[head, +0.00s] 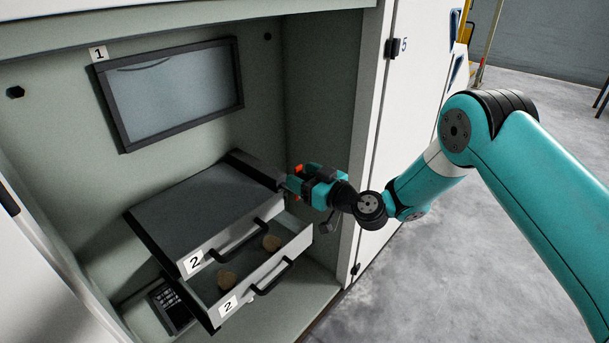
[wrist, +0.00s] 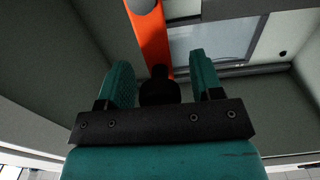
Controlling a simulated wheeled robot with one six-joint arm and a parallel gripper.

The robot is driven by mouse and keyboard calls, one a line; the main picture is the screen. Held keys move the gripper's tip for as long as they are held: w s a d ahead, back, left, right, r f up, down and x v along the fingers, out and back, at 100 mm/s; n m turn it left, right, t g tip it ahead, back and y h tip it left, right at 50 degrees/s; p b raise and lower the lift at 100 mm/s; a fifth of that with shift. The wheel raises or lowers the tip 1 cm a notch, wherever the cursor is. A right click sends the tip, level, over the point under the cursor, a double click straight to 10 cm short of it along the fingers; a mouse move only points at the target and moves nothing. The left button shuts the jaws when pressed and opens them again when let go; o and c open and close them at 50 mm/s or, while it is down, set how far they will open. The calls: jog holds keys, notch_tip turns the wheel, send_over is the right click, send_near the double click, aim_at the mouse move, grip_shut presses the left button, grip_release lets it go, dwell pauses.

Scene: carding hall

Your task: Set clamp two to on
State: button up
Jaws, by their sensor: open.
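An orange bar (wrist: 152,40) runs from the top of the wrist view down between my gripper's fingers. A dark rounded piece (wrist: 158,88) sits at its lower end. In the head view a small orange-red part (head: 298,168) shows at the fingertips, beside the upper right of the drawer unit. I cannot read a label on it, so I cannot tell for sure that it is clamp two, or its setting. My gripper (wrist: 160,62) is open, with a finger on each side of the bar. In the head view my gripper (head: 293,179) hides most of this part.
Two drawers marked 2, an upper drawer (head: 215,252) and a lower drawer (head: 243,291), stand out with black handles. Round tan items lie in the lower one. A framed panel (head: 175,90) marked 1 hangs behind. A keypad (head: 172,306) lies low left. The cabinet's side wall (head: 322,100) is close.

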grip_shut()
